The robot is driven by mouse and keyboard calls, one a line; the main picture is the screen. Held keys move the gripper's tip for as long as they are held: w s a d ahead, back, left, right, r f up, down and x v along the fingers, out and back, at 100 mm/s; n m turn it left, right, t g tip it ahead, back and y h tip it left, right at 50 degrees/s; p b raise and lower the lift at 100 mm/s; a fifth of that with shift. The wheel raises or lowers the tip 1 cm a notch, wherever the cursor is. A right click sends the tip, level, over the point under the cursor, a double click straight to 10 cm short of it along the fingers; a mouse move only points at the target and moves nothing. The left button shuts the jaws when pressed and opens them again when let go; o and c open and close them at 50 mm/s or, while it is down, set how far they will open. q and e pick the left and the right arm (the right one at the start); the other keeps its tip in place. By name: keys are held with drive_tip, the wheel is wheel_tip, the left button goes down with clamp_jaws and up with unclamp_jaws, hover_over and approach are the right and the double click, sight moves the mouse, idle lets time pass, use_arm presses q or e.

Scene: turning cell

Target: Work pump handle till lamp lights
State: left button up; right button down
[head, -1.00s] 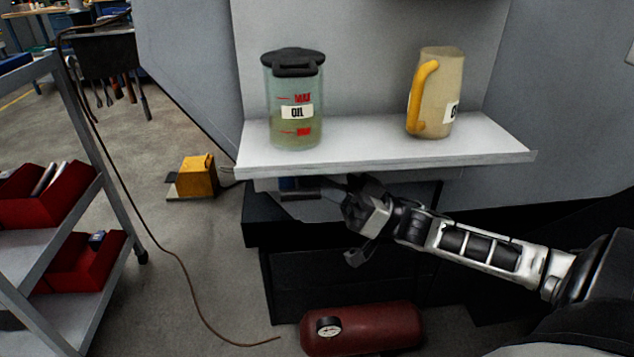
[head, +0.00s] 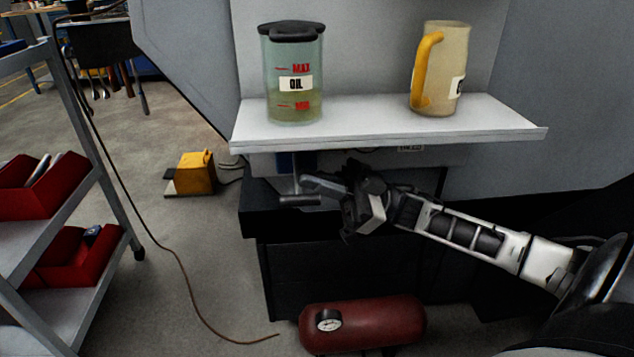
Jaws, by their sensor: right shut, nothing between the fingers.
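The pump handle (head: 298,200) looks like a short dark bar on a thin upright rod, below the white shelf at centre. A blue part shows behind the rod, mostly hidden by the shelf. My right gripper (head: 318,185) reaches in from the right under the shelf, its fingers pointing left. It is shut and empty, close beside the handle; I cannot tell whether they touch. An oil reservoir (head: 293,83) with MAX and MIN marks and a dark lid stands on the shelf, partly filled. I see no lamp. My left gripper is out of view.
The white shelf (head: 390,138) overhangs my right gripper. A beige jug (head: 452,70) with a yellow handle stands on it. A red tank (head: 375,322) with a gauge lies below. A yellow foot pedal (head: 195,173) and a cart with red bins (head: 45,188) are left.

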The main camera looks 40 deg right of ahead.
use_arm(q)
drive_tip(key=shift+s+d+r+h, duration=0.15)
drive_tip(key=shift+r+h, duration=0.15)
use_arm(e)
drive_tip(key=shift+f+n+g, duration=0.35)
drive_tip(key=shift+n+g, duration=0.05)
drive_tip(key=shift+n, duration=0.2)
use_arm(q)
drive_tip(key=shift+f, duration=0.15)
